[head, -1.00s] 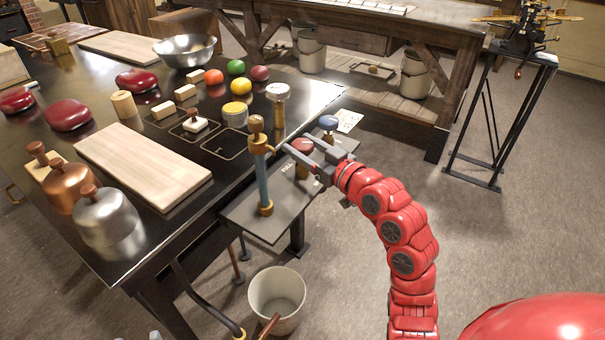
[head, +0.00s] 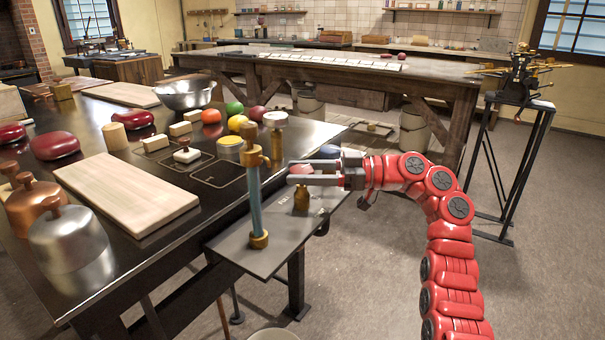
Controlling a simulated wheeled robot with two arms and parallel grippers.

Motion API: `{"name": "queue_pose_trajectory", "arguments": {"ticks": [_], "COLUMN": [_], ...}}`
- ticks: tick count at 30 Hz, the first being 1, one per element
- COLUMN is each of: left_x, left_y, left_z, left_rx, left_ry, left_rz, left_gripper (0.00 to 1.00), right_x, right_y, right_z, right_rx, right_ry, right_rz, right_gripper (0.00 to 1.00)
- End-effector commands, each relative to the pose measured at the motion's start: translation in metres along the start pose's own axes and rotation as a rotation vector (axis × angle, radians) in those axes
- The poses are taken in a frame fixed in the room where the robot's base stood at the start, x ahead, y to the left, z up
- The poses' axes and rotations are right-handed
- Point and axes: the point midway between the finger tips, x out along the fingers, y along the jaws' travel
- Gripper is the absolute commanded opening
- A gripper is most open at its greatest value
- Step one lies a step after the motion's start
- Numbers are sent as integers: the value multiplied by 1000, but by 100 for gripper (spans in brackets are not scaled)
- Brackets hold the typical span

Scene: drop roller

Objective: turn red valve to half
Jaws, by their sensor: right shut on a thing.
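The red valve has a round red knob (head: 301,169) on a brass body (head: 301,199). It stands on the grey side shelf (head: 268,258) at the table's right edge. My right gripper (head: 292,171) comes in from the right with its fingers level, one on each side of the knob. It is shut on the knob, and the fingers cover part of it. The blue valve behind is mostly hidden by my gripper. My left gripper is not in view.
A tall blue pipe with brass ends (head: 255,200) stands left of the red valve, close to my fingertips. The dark table (head: 130,270) holds a steel bowl (head: 186,95), coloured balls and boards. Open floor (head: 380,290) lies to the right.

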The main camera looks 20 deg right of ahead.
Motion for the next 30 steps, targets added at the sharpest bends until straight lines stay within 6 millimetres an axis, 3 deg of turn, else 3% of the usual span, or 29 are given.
{"name": "queue_pose_trajectory", "arguments": {"ticks": [12, 30], "left_x": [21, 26], "left_y": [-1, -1], "left_z": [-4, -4], "left_rx": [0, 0], "left_ry": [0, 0], "left_rz": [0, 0], "left_gripper": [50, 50], "right_x": [2, 2], "right_y": [-1, -1], "right_z": [-1, 2], "right_rx": [5, 1], "right_ry": [-4, -5], "right_rz": [-178, -230], "right_gripper": [6, 6]}}
